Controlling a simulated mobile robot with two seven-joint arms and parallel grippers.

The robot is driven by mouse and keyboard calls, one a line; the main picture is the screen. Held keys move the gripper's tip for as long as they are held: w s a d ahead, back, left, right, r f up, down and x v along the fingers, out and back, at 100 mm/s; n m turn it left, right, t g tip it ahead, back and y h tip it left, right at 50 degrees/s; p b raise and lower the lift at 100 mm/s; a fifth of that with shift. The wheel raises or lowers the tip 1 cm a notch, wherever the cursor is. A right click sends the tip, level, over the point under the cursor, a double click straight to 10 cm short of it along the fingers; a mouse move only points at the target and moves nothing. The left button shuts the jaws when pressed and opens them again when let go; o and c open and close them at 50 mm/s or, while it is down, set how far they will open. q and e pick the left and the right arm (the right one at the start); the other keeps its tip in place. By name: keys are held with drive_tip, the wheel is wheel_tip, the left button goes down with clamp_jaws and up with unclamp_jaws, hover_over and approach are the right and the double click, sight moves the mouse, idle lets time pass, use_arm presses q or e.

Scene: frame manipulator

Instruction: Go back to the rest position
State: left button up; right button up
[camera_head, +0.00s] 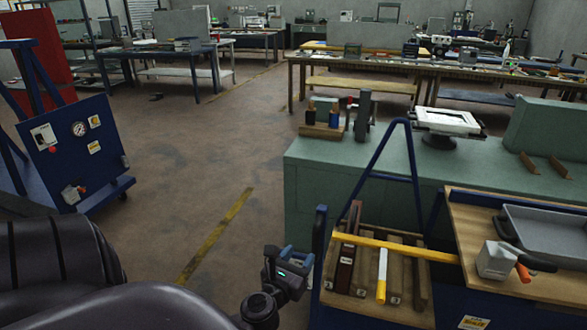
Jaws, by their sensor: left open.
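My left gripper (299,260) shows at the lower middle of the head view, at the end of my black arm coming in from the lower left. It is open, and I see nothing between its fingers. It is beside the left edge of a blue-framed cart with a slatted wooden top (371,304). I cannot tell whether it touches the frame. My right gripper is not in view.
The cart top holds brown bars (346,262), a white-and-yellow stick (382,273) and a yellow bar (410,250). A grey tray (535,228) sits to the right. A green bench (330,165) stands behind. A blue panel cart (76,150) is left; floor between is clear.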

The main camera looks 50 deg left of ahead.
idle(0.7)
use_arm(q)
drive_tip(key=d+f+m+h, duration=0.1)
drive_tip(key=d+m+h, duration=0.35)
drive_tip(key=m, duration=0.95)
drive_tip(key=d+f+m+h, duration=0.25)
drive_tip(key=d+m, duration=0.25)
drive_tip(key=m, duration=0.9)
drive_tip(key=s+d+f+m+g, duration=0.4)
drive_tip(key=s+f+m+g, duration=0.1)
drive_tip(key=s+f+m, duration=0.5)
drive_tip(key=s+m, duration=0.2)
drive_tip(key=m, duration=0.1)
drive_tip(key=shift+s+g, duration=0.15)
drive_tip(key=shift+g, duration=0.15)
drive_tip(key=shift+c, duration=0.4)
